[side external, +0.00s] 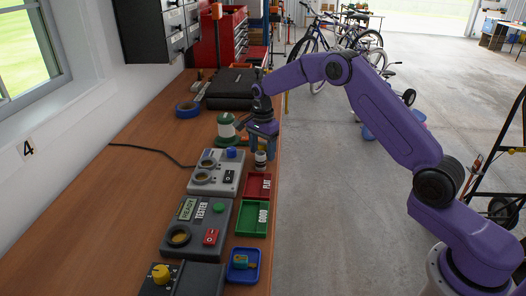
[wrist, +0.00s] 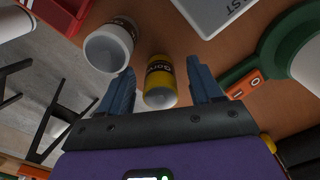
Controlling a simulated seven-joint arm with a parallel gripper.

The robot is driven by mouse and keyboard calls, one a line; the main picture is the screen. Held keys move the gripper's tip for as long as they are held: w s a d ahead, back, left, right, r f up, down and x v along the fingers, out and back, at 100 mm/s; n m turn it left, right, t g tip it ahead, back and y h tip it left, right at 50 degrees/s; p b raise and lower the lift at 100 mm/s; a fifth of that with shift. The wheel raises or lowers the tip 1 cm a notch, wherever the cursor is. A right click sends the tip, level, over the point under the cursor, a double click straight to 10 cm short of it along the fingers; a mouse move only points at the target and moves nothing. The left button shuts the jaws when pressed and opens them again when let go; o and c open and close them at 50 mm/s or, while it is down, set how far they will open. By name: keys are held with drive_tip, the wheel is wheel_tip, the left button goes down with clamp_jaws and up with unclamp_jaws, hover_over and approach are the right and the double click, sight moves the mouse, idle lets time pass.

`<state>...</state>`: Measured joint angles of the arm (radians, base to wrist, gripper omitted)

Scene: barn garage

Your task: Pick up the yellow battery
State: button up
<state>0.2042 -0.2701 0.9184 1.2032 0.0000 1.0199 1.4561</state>
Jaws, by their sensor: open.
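The yellow battery (wrist: 160,75) stands on the bench in the wrist view, between the two blue fingers of my gripper (wrist: 162,68). The fingers are apart, with a visible gap on each side of the battery. A white battery (wrist: 108,45) stands just left of it, near the left finger. In the side view my gripper (side external: 262,143) points down near the bench's right edge, with the white battery (side external: 261,158) in front of it. I cannot make out the yellow battery in the side view; the gripper appears to hide it.
A green and white object (side external: 227,130) stands close left of my gripper. A grey two-well unit (side external: 216,172), a red FLAT tray (side external: 257,186), a green GOOD tray (side external: 251,220), a tester (side external: 197,228) and a blue tray (side external: 243,278) lie nearer the camera. The left bench is mostly clear.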

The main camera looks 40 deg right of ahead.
clamp_jaws()
